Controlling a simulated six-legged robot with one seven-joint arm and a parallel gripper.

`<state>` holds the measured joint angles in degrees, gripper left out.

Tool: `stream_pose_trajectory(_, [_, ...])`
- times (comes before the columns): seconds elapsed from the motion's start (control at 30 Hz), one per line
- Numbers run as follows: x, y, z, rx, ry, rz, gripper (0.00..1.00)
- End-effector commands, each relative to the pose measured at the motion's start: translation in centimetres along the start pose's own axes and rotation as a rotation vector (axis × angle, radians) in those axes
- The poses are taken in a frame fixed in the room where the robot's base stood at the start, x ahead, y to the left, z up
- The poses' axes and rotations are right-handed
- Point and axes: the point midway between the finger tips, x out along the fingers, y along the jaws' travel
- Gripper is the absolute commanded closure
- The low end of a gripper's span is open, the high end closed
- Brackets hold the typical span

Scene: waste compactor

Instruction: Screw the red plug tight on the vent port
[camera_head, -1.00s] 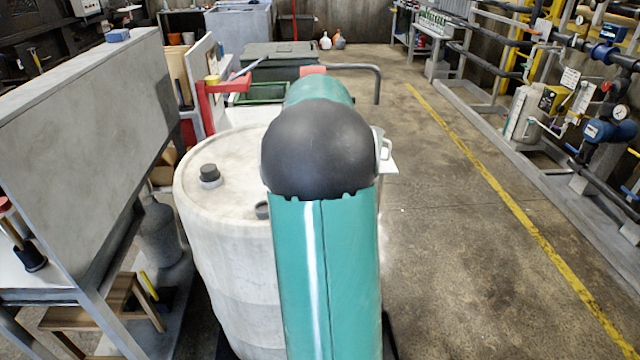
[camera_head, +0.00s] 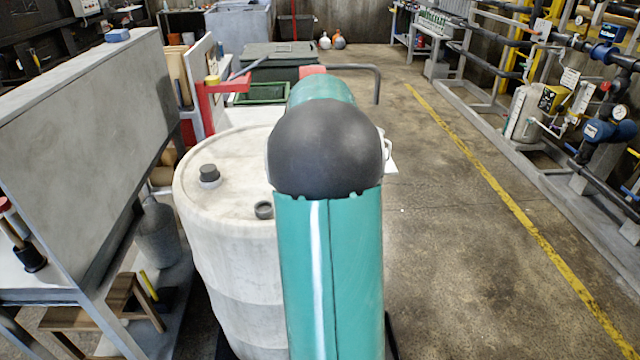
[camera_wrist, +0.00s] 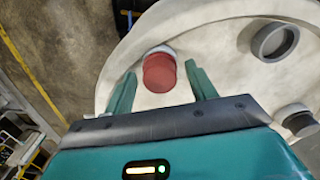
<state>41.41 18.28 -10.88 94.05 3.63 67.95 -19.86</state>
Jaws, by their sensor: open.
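The red plug (camera_wrist: 159,74) shows in the wrist view near the edge of the white drum's top. A pale rim (camera_wrist: 160,49) shows just behind it, apparently the vent port; I cannot tell how far the plug is seated. My gripper (camera_wrist: 160,70) is open, with one finger on each side of the plug and visible gaps between. The white drum (camera_head: 235,255) stands upright in the head view. My arm hides the plug and gripper there.
The drum top also carries a dark grey cap (camera_head: 209,174) and an open grey ring (camera_head: 264,210). A grey panelled bench (camera_head: 85,150) stands close on the left. The floor right of the drum is clear to the yellow line (camera_head: 510,200).

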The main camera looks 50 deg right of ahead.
Motion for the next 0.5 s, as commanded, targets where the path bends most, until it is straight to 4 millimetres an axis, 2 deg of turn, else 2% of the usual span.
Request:
stream_pose_trajectory(0.1, [-0.01, 0.05, 0.02, -0.129, 0.0, 0.0, 0.44])
stream_pose_trajectory(0.33, [0.0, -0.01, 0.0, -0.253, 0.0, -0.001, 0.44])
stream_pose_trajectory(0.5, [0.0, 0.05, 0.02, -0.467, 0.001, -0.001, 0.44])
